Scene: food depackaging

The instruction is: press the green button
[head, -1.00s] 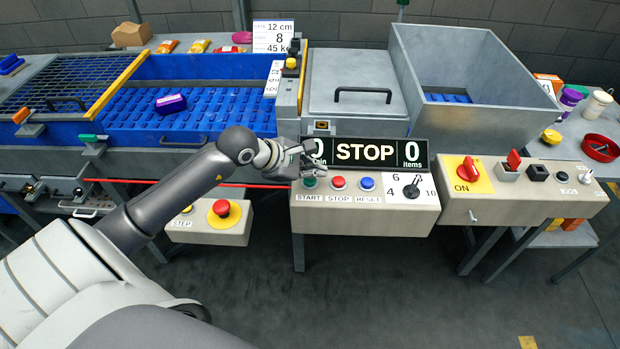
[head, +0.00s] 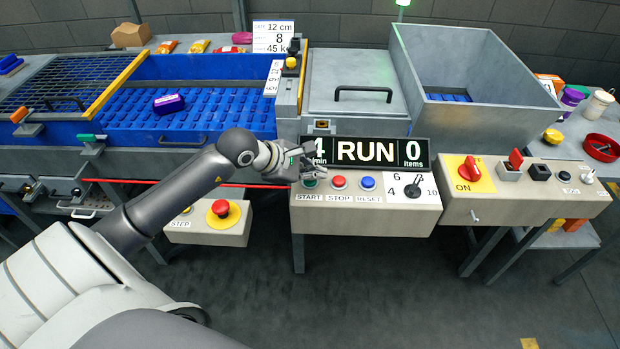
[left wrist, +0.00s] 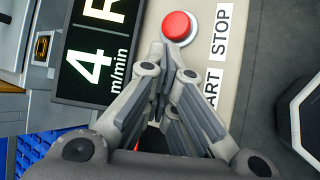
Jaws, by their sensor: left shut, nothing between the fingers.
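The green START button (head: 310,183) sits at the left of the beige control panel (head: 380,217). Only part of it shows in the head view, under my left gripper (head: 316,173). That gripper is shut and empty, with its fingertips right at the button; exact contact is hard to tell. In the left wrist view my shut fingers (left wrist: 165,58) hide the green button, and the red STOP button (left wrist: 178,25) shows just past them. The display (head: 367,152) above the panel reads RUN, with a 4 on the left and 0 items. My right gripper is not in view.
The blue RESET button (head: 368,183) and a rotary knob (head: 413,189) are further right on the panel. A red emergency button (head: 221,208) on a yellow base is at the left. A second panel (head: 492,196) with a red switch stands at the right.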

